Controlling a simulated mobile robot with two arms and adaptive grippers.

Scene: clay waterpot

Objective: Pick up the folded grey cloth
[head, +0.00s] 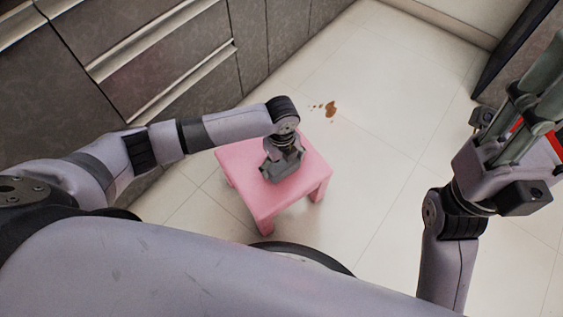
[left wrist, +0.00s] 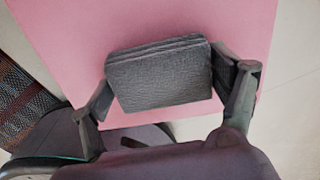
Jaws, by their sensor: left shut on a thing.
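The folded grey cloth (left wrist: 158,78) is a dark grey, layered block in the left wrist view, over the pink stool top (left wrist: 75,25). My left gripper (left wrist: 166,72) has one finger against each side of the cloth and is shut on it. In the head view my left gripper (head: 284,167) points down at the stool (head: 308,183). It hides much of the cloth, and whether the cloth still touches the stool is unclear. My right gripper (head: 535,105) is raised at the right edge, partly cut off, with a bit of red beside its fingers.
Grey cabinets (head: 165,65) with pale handles line the left. A patterned mat-like thing (left wrist: 22,95) shows at the left wrist view's left edge. Floor right of the stool is clear.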

